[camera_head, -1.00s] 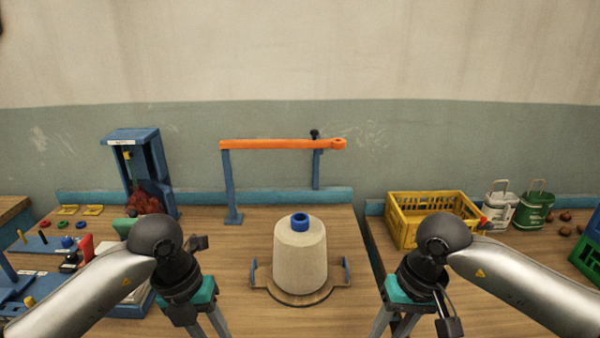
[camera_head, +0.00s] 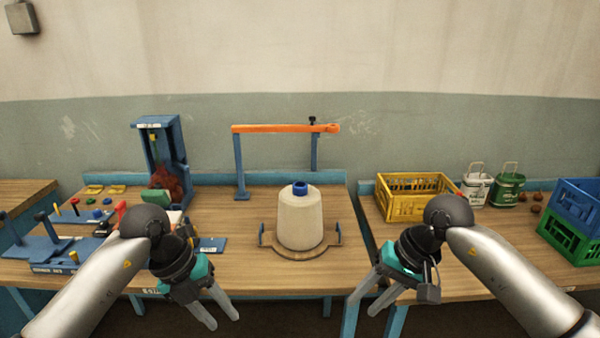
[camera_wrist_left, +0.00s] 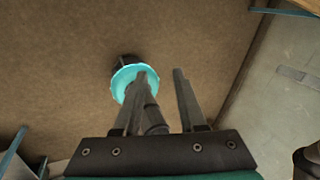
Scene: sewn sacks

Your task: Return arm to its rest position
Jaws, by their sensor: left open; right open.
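My left gripper (camera_head: 222,312) hangs in front of the table's front edge at the lower left of the head view, open and empty. In the left wrist view its two fingers (camera_wrist_left: 165,85) stand apart with nothing between them, over brown floor. A round cyan and black part shows beyond one finger; I cannot tell what it is. My right gripper (camera_head: 362,300) is in front of the table edge at the lower right, its fingers apart and empty. Both grippers are clear of the sack-coloured cone (camera_head: 300,222) with a blue top, which stands upright in a wooden holder.
An orange bar (camera_head: 285,128) on blue posts stands behind the cone. A blue stand (camera_head: 165,150) and small coloured parts are at the left. A yellow crate (camera_head: 407,207), two cans (camera_head: 508,185) and stacked blue and green crates (camera_head: 575,205) are at the right. Table legs stand below.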

